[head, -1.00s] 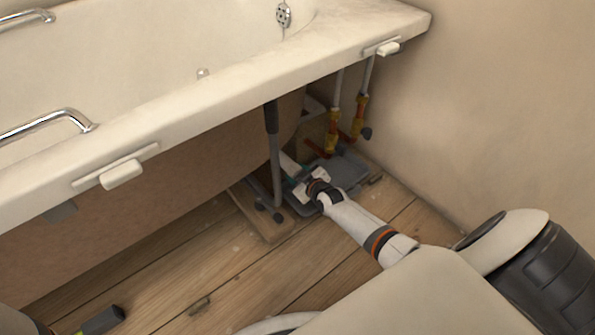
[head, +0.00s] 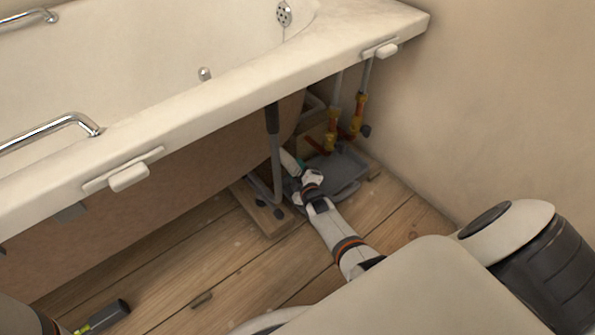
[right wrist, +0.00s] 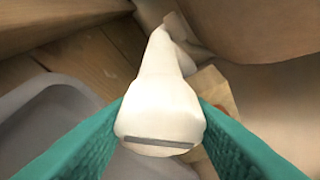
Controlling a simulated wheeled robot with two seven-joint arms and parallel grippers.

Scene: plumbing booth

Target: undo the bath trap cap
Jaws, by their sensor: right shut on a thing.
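The white bath trap (right wrist: 165,65) runs away from the camera in the right wrist view. Its rounded white cap (right wrist: 158,118) faces me, with a grey bar or slot across its lower edge. My right gripper (right wrist: 160,132) has its teal fingers on either side of the cap and is shut on it. In the head view the right gripper (head: 297,166) is low under the bath rim, beside a grey upright pipe. There the cap is mostly hidden by the gripper. My left gripper is not in view.
A grey tray (head: 347,166) lies on the floor under the trap; it also shows in the right wrist view (right wrist: 50,118). The bath (head: 210,105) overhangs the work. Pipes with yellow valves (head: 357,112) stand to the right. A dark-handled tool (head: 110,313) lies on the floorboards.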

